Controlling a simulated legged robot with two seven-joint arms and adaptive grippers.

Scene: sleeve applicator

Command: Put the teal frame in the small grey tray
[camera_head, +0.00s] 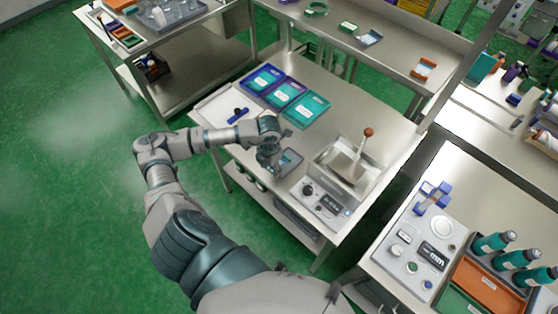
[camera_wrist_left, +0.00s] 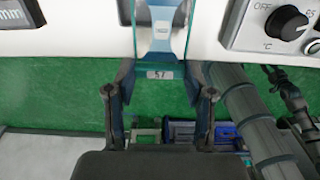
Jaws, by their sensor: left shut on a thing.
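The teal frame (camera_wrist_left: 181,42) is in the left wrist view, with a pale label in its middle and a tag reading 57 at its near end. My left gripper (camera_wrist_left: 159,78) is shut on that near end. In the head view my left gripper (camera_head: 268,156) is over the front part of the steel table, and the frame is hard to make out there. A small grey tray (camera_head: 290,163) lies just right of the gripper, partly covered by it. My right gripper is not in view.
Blue, purple and teal trays (camera_head: 308,109) lie behind the gripper. A white tray (camera_head: 222,104) with a dark blue tool is left of them. A machine with a red-knobbed lever (camera_head: 368,133) and a control box (camera_head: 320,200) stand to the right.

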